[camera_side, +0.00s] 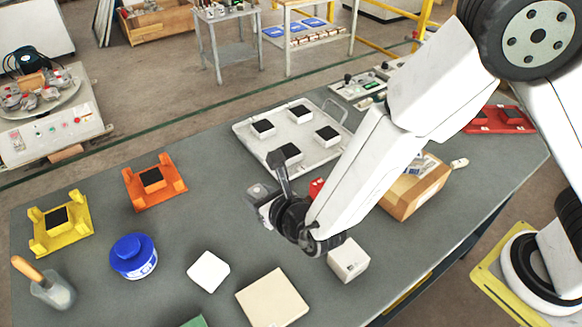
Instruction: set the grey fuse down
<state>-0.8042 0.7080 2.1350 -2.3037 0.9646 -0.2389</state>
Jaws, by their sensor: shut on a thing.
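My gripper (268,187) is above the middle of the grey table (190,235), in front of the pale tray (254,141). Its dark fingers point up and to the left. It is shut on a small grey piece, which appears to be the grey fuse; the fingers cover much of it and its outline is hard to make out. I cannot tell how high it is above the table.
The tray carries several dark-topped blocks. A yellow fixture (75,238), orange fixture (170,196), blue jar (133,257), white tile (208,271), beige tile (272,300), white cube (348,260) and cardboard box (402,204) stand around. Bare table lies left of my gripper.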

